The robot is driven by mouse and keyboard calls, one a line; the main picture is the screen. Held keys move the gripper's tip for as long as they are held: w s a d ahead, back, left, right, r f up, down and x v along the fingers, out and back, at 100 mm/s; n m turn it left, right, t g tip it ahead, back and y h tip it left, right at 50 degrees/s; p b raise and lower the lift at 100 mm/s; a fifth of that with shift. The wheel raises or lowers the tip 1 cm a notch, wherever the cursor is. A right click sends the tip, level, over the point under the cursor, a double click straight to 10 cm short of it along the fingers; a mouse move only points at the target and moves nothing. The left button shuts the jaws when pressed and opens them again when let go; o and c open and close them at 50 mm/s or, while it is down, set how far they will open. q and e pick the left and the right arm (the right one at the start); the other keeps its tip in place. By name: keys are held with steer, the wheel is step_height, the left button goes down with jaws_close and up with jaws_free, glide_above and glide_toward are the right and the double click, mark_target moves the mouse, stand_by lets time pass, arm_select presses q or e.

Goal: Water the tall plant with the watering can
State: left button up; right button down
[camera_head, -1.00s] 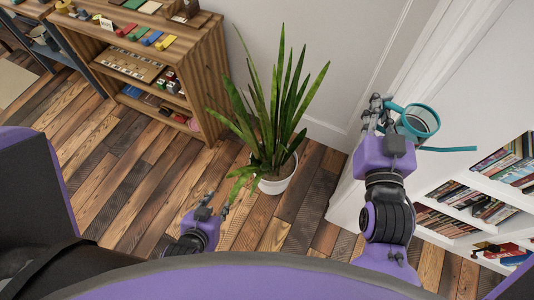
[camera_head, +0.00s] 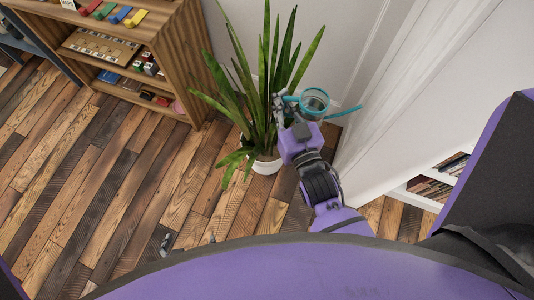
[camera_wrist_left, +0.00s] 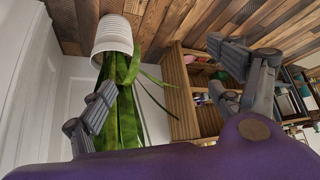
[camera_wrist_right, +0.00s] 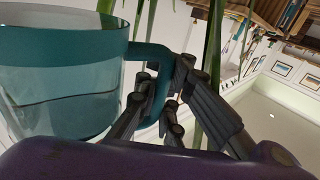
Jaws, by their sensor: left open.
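The tall plant (camera_head: 268,85) with long green leaves stands in a white pot (camera_head: 265,166) on the floor; in the left wrist view the pot (camera_wrist_left: 114,34) appears upside down. My right gripper (camera_head: 287,98) is shut on the handle (camera_wrist_right: 152,52) of the watering can (camera_head: 315,100). The can has a teal rim and a clear body with liquid visible in the right wrist view (camera_wrist_right: 60,95). It is held beside the leaves, its thin teal spout pointing right, away from the plant. My left gripper (camera_head: 188,240) is open and empty, mostly hidden behind my body rim.
A wooden shelf (camera_head: 165,65) with toys stands left of the plant. A white wall is behind the plant, and a white bookcase (camera_head: 432,187) stands at the right. The plank floor (camera_head: 110,170) at left and front is clear.

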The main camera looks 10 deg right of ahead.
steer(key=a+f+n+g+y+b, duration=0.2)
steer(key=a+f+n+y+b, duration=0.25)
steer(key=f, duration=1.05)
steer(key=a+f+n+g+y+b, duration=0.1)
steer(key=a+f+y+b, duration=0.2)
steer(key=a+f+b, duration=0.75)
arm_select(q)
step_height(320, 180, down, 17)
steer(key=s+g+b, duration=0.1)
steer(key=s+b, duration=0.1)
steer(key=b, duration=0.2)
steer(key=shift+s+a+f+b, duration=0.15)
steer(key=shift+s+a+b, duration=0.2)
steer(key=shift+a+b, duration=0.1)
arm_select(e)
steer(key=s+a+f+n+g+y, duration=0.1)
steer(key=s+f+n+g+y, duration=0.2)
steer(key=f, duration=0.8)
steer(key=s+a+f+n+g+y, duration=0.2)
steer(key=s+f+n+g+y, duration=0.2)
steer(key=f, duration=0.7)
steer(key=shift+s+a+g, duration=0.2)
steer(key=shift+s+g, duration=0.6)
steer(key=shift+g, duration=0.2)
arm_select(q)
steer(key=shift+w, duration=0.1)
